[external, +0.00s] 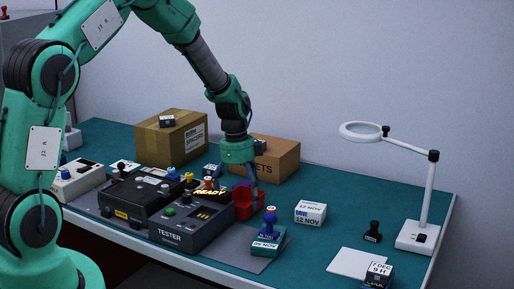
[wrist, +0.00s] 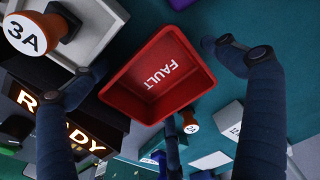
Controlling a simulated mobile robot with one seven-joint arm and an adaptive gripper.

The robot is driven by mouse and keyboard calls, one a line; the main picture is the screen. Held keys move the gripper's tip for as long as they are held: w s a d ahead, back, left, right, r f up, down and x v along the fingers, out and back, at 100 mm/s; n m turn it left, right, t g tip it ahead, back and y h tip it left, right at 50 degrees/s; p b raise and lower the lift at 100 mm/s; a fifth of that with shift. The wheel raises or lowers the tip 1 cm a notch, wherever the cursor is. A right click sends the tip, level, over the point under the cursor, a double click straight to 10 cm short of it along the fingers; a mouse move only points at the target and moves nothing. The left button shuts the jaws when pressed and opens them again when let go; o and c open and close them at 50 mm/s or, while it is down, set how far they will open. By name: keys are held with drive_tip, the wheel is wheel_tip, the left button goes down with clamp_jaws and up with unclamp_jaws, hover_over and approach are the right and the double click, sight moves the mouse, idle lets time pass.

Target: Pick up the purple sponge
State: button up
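A small purple piece (wrist: 180,3), which may be the purple sponge, is cut off at the top edge of the wrist view, just beyond the red FAULT bin (wrist: 157,80). In the external view a purple patch (external: 241,184) shows behind the red bin (external: 245,207), partly hidden by my fingers. My gripper (external: 236,187) points down over the bin area. In the wrist view my gripper (wrist: 158,65) has its fingers spread wide around the view of the bin, with nothing held between them. The bin looks empty inside.
The dark tester (external: 190,232) and a lit READY sign (external: 210,192) stand left of the bin. Stamps stand nearby, one blue-handled (external: 270,222). Two cardboard boxes (external: 170,140) are at the back. A lamp (external: 420,232) stands at right. Green table around the white labelled box (external: 310,212) is mostly clear.

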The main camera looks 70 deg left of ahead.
drive_tip(key=shift+r, duration=0.2)
wheel_tip(320, 180, up, 12)
drive_tip(key=p, duration=0.2)
drive_tip(key=shift+s+a, duration=0.45)
drive_tip(key=shift+f, duration=0.1)
idle(0.5)
